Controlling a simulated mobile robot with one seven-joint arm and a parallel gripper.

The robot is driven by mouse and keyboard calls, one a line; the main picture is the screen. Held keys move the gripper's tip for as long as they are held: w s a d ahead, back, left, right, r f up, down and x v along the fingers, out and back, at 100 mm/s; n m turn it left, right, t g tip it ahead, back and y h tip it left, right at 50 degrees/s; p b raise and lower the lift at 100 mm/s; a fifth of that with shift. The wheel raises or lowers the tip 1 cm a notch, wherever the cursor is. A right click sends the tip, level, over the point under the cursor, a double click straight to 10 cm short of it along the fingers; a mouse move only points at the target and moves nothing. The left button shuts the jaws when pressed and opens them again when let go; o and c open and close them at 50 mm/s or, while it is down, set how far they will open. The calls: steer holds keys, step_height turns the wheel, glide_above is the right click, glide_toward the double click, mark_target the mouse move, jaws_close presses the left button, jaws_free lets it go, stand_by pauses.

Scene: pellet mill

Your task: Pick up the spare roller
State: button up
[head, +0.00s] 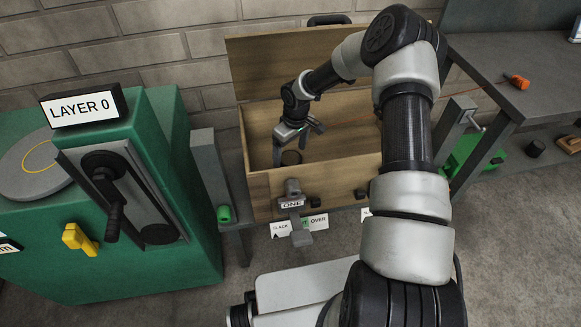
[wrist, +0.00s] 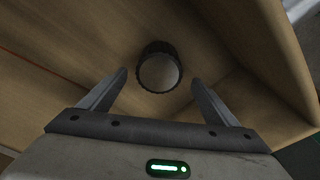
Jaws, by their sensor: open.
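The spare roller appears to be the short dark cylinder with a ribbed rim and pale grey top face (wrist: 160,73) in the wrist view. It stands on the floor of an open wooden box (head: 330,188), close to an inner corner. In the head view a dark round thing (head: 291,158) shows at the same spot, partly hidden by my gripper (head: 298,143). My gripper is inside the box, above the roller, with its jaws open and empty. In the wrist view the roller lies between and just beyond the two fingertips (wrist: 158,77). I see no contact.
A latch marked "ONE" (head: 292,203) is on the box front. The box walls surround my gripper closely. A grey bench (head: 535,60) holds an orange tool (head: 517,81) at the right.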

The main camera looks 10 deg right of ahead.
mark_target(291, 158)
steer(key=shift+w+d+f+b, duration=0.1)
steer(key=shift+f+b, duration=0.55)
steer(key=shift+f, duration=2.1)
steer(key=shift+c, duration=0.4)
steer(key=c, duration=1.8)
steer(key=shift+w+r, duration=0.15)
jaws_close()
steer(key=shift+r, duration=0.1)
